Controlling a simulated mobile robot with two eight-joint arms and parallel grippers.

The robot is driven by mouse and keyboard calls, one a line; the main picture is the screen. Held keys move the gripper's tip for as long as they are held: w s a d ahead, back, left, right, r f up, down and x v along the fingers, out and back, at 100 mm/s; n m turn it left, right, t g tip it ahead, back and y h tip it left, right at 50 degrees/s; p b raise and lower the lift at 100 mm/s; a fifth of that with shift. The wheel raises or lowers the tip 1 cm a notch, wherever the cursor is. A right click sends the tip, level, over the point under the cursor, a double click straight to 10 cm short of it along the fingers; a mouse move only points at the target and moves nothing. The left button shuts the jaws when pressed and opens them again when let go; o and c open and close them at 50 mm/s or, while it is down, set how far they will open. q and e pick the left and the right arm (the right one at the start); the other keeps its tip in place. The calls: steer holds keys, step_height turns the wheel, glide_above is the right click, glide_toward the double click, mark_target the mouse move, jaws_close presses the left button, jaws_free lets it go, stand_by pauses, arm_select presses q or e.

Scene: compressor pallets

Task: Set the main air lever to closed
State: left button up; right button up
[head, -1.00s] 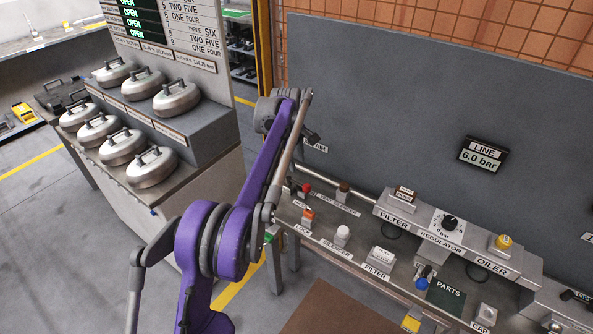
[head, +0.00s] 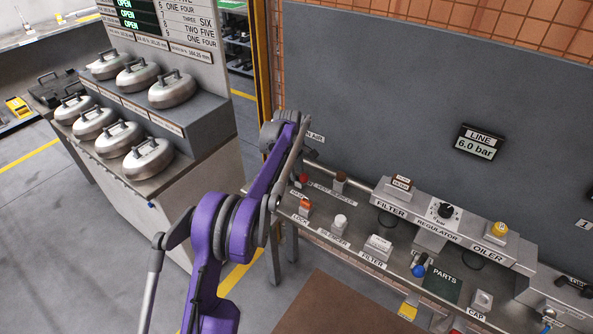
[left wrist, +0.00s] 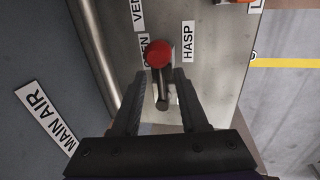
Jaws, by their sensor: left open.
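An OPEN label (left wrist: 143,60) beside the knob is partly covered by a finger. In the head view my purple left arm hides most of the gripper. My right gripper is not in view.
A HASP label (left wrist: 188,55) lies right of the knob in the wrist view. A pipe (left wrist: 98,50) and the grey back panel (head: 380,100) stand close behind. The filter and regulator block (head: 440,222) stands farther right on the bench. Lidded pots (head: 147,160) stand left.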

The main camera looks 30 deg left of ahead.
arm_select(q)
jaws_close()
stand_by(1.4)
